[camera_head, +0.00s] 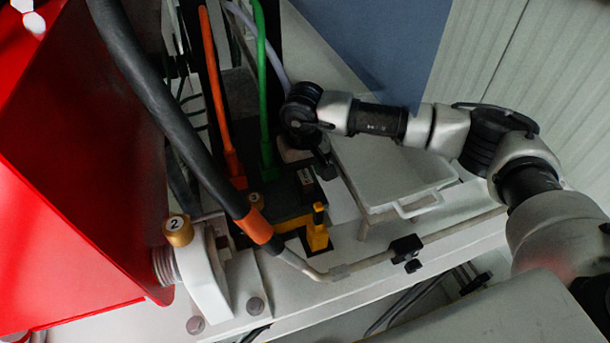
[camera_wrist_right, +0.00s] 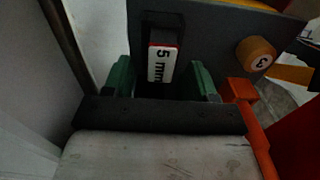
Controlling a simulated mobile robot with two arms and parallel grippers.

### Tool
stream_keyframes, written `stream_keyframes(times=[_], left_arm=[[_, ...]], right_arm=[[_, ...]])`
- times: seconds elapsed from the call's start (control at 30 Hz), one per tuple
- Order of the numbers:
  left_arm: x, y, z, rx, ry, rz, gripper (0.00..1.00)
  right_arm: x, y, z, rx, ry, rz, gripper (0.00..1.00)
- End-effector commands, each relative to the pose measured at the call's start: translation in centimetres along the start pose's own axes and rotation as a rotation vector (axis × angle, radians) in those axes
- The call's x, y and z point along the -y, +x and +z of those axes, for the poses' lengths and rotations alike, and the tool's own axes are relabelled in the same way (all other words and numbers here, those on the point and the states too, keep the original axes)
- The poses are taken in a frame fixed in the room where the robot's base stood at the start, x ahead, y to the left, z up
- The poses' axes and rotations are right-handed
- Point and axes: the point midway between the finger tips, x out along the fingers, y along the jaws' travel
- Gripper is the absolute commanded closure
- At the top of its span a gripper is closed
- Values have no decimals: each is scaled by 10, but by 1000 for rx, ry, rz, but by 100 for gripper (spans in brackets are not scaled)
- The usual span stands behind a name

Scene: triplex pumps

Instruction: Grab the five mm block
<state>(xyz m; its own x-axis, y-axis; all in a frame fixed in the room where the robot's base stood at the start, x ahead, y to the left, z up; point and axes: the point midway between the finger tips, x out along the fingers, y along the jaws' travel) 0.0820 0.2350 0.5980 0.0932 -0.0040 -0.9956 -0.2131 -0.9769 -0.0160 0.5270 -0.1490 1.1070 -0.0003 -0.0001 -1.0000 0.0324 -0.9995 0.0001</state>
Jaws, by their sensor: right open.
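The five mm block (camera_wrist_right: 162,62) is dark, with a white "5 mm" label that has a red edge. It sits against a dark panel and shows between the two green fingertips of my right gripper (camera_wrist_right: 163,80) in the right wrist view. The fingers are open, with a gap on each side of the label. In the head view my right gripper (camera_head: 316,163) is at the end of the arm reaching in from the right, close to a small labelled block (camera_head: 307,178) on the dark holder. My left gripper is not in view.
A brass knob marked 3 (camera_wrist_right: 256,53) is right of the block in the wrist view, with an orange part (camera_wrist_right: 250,112) close by.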

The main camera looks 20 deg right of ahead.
Motion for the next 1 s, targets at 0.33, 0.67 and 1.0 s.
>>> stream_keyframes(times=[0.33, 0.67, 1.0], left_arm=[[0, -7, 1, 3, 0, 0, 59], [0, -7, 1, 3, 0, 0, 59], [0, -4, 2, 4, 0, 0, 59]], right_arm=[[0, 16, 0, -1, -2, 0, 43], [0, 15, 0, 0, -2, 0, 87], [0, 12, 0, -2, -2, -1, 97]])
